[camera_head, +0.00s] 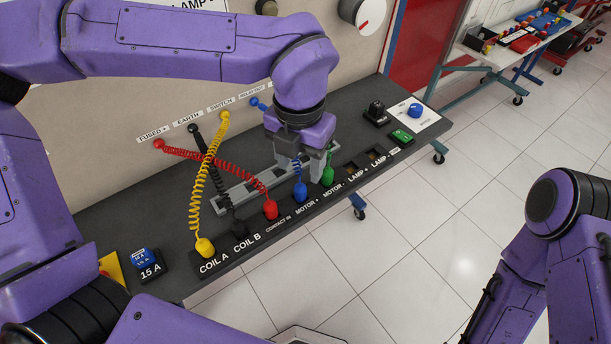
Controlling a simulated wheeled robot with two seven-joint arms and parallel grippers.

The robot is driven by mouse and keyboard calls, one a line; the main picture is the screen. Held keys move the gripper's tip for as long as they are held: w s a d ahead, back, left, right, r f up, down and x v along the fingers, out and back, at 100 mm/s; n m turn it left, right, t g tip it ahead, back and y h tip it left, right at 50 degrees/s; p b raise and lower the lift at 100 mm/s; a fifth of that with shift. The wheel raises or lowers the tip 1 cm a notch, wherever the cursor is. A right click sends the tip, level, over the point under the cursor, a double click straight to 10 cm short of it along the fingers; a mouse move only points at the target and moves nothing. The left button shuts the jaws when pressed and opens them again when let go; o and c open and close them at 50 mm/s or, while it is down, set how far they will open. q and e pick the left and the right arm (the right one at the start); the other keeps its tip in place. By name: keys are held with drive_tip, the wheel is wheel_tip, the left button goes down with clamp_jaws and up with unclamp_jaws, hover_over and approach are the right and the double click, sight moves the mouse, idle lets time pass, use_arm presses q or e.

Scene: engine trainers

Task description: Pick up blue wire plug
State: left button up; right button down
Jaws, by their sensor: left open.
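The blue wire plug (300,192) stands upright at the MOTOR + place on the dark bench. Its coiled blue wire (297,167) rises from it and is partly hidden behind my left gripper. The wire's other blue end (254,101) is at the wall panel. My left gripper (311,172) points down just above and beside the blue plug, open, between it and the green plug (328,175). I cannot tell whether a finger touches the blue plug. My right arm shows at the lower right, but its gripper is out of view.
The LAMP sockets (351,166) at right look empty. A grey rail (222,200) lies behind the row.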

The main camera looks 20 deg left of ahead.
sight(301, 184)
use_arm(q)
drive_tip(key=shift+s+f, duration=0.7)
drive_tip(key=shift+f, duration=0.2)
drive_tip(key=f, duration=0.2)
drive_tip(key=w+f, duration=0.1)
drive_tip(key=f, duration=0.1)
drive_tip(key=shift+f+p, duration=0.4)
drive_tip(key=shift+f, duration=0.35)
drive_tip(key=shift+s, duration=0.2)
clamp_jaws()
